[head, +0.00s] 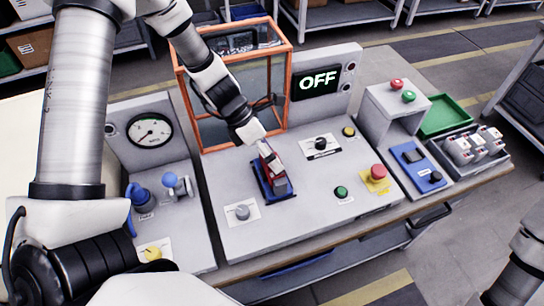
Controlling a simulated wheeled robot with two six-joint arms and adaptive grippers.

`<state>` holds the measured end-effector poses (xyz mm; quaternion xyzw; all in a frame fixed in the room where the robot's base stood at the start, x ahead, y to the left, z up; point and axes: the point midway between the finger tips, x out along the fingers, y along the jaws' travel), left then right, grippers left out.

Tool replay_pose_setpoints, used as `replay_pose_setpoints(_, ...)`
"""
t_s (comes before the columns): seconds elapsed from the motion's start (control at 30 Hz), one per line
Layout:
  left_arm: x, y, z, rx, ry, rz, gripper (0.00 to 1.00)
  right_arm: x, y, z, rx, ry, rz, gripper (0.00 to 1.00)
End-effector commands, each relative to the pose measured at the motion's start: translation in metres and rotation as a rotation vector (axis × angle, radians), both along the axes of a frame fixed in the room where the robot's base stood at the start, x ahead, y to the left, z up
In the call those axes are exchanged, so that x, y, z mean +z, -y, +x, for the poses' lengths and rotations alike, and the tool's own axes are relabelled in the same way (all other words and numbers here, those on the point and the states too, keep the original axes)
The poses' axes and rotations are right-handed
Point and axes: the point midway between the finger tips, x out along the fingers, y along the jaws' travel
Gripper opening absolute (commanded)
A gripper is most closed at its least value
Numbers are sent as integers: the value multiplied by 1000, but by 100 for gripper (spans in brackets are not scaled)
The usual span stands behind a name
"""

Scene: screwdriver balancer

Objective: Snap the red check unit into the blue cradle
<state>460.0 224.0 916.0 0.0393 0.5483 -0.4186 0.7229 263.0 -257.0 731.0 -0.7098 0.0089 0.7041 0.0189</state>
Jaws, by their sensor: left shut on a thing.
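The red check unit (277,178) is at the blue cradle (260,190) on the grey bench panel. The unit stands within the cradle's outline, but I cannot tell whether it is fully seated. My left gripper (266,150) comes down from above and is shut on the red check unit at its upper end. The gripper's fingers hide part of the unit's top. Only a link of my right arm shows at the lower right edge; its gripper is out of the picture.
An orange-framed cage (180,95) stands behind the cradle, with an OFF display (318,82) beside it. A grey knob (242,212), a green button (341,192) and a red emergency button (378,171) surround the cradle. A green tray (447,114) lies at the right.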

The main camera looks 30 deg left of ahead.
Motion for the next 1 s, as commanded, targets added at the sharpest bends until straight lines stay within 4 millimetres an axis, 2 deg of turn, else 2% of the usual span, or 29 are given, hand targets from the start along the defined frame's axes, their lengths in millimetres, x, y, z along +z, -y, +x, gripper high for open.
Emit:
replay_pose_setpoints(0.03,-6,3,-9,-4,-29,-17,25,-2,0,0,0,0,0,47)
replay_pose_setpoints(0.1,-6,3,-9,-4,-29,-17,25,-2,0,0,0,0,0,47)
replay_pose_setpoints(0.13,-6,3,-9,-4,-29,-17,96,-2,0,0,0,0,0,47)
replay_pose_setpoints(0.17,-6,3,-9,-4,-29,-18,100,-2,0,0,0,0,0,47)
replay_pose_setpoints(0.47,-1,1,-9,-3,-27,-18,100,-2,0,0,0,0,0,47)
replay_pose_setpoints(0.57,10,-5,-10,-5,-22,-16,100,-2,0,0,0,0,0,47)
replay_pose_setpoints(0.83,57,-29,-6,2,11,-7,100,1,0,0,0,0,0,47)
replay_pose_setpoints(1.0,72,-38,-8,3,11,-2,100,1,0,0,0,0,0,47)
